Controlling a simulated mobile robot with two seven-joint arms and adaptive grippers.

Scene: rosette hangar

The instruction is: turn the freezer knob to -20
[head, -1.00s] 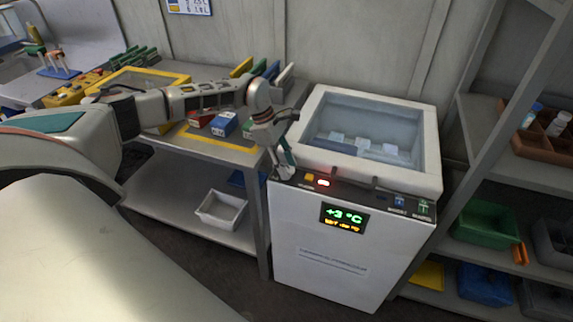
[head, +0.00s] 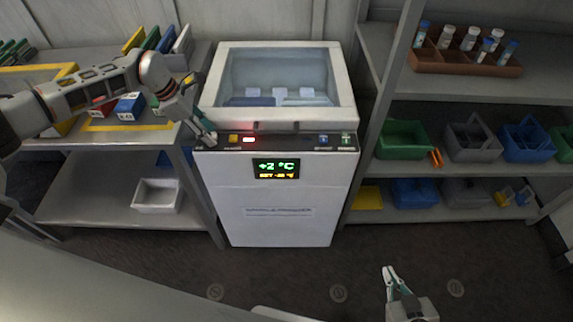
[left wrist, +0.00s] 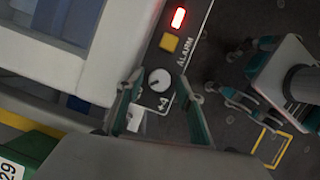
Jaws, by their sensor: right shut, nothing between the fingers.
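The white chest freezer (head: 276,215) stands mid-view in the head view. Its display (head: 276,168) shows +2 °C in green; a small amber SET line below may read -20, too small to be sure. My left gripper (head: 209,138) is at the panel's left end. In the left wrist view its open fingers (left wrist: 158,105) are on either side of the knob, with gaps visible; contact cannot be told. My right gripper (head: 389,272) is shut and empty, low in front of the freezer.
A workbench with boxes (head: 130,105) is at left, a shelf with bins (head: 403,140) at right.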

